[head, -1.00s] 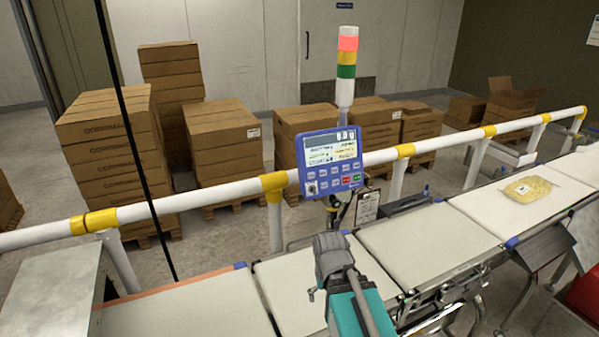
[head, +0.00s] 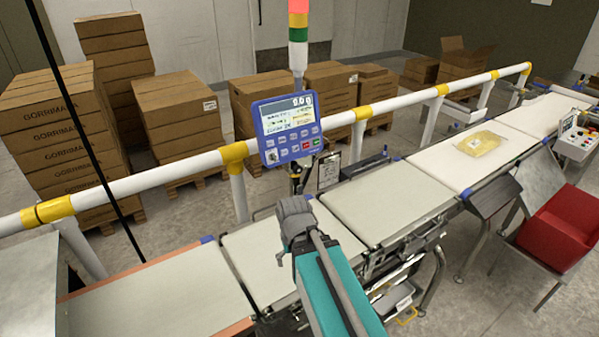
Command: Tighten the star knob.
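I cannot make out the star knob in the head view; it may be hidden or too small to tell. My arm, teal with a dark grey end, reaches up from the bottom of the picture over the belts. Its grey end, where my gripper (head: 294,215) seems to be, is over the pale belt section (head: 258,262) left of the weighing section (head: 385,205). No fingertips show clearly, so I cannot tell whether they are open or hold anything. The blue control panel (head: 290,130) with a lit screen is on the rail behind the belts.
A white rail (head: 195,165) with yellow joints runs behind the line. Cartons (head: 178,120) on pallets stand beyond it. A yellow bag (head: 472,143) lies on the right-hand belt. A red bin (head: 565,228) stands at the right. A light tower (head: 298,30) shows red on top.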

